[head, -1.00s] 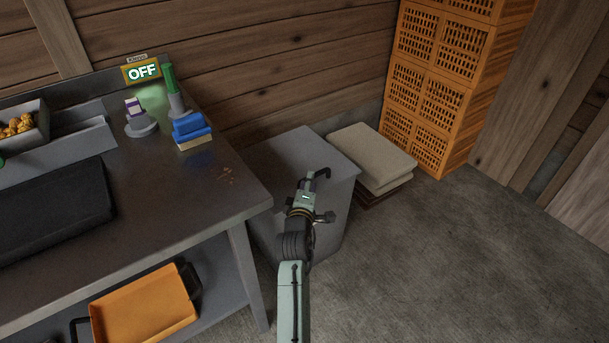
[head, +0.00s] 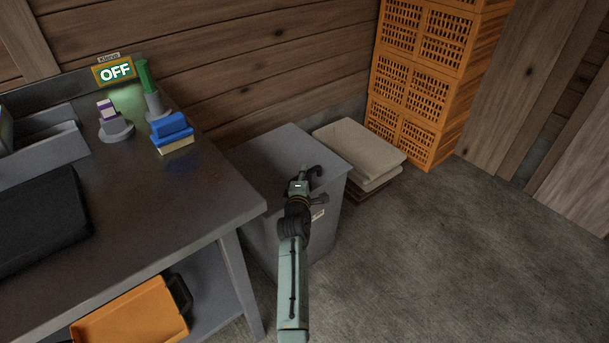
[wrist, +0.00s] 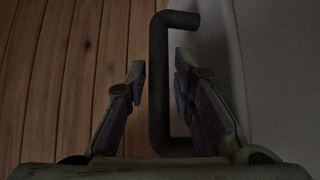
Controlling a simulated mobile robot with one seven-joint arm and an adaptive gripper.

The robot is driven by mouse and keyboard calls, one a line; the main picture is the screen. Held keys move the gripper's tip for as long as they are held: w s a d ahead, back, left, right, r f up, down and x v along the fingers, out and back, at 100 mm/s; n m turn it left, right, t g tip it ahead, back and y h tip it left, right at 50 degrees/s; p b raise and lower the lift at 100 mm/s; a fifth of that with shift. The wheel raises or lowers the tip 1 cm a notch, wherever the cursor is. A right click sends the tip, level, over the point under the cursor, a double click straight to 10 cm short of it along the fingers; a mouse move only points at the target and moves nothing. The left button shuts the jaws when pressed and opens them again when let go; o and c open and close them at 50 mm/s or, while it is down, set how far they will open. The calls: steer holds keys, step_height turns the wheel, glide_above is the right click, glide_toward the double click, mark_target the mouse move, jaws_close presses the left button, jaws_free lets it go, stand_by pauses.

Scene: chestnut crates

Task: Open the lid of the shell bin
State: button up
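The shell bin (head: 262,228) is the grey box on the floor right of the bench. Its flat grey lid (head: 282,147) lies level and shut on top. My gripper (head: 299,186) is in front of the lid's near side and hides part of it. In the wrist view a dark C-shaped handle (wrist: 160,85) stands beside a pale grey surface. My gripper's two fingers (wrist: 160,68) are apart there, one on each side of the handle's long bar. A gap shows on the left; the right finger is close to the bar, and contact is unclear.
The metal bench (head: 165,215) stands close on the left, with an orange tray (head: 135,315) on its lower shelf. Folded sacks (head: 355,145) lie right behind the bin. Orange crates (head: 425,70) are stacked at the back. The floor (head: 450,260) to the right is clear.

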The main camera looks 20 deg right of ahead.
steer(key=shift+w+d, duration=0.1)
steer(key=shift+w, duration=0.2)
steer(key=shift+c, duration=0.4)
jaws_close()
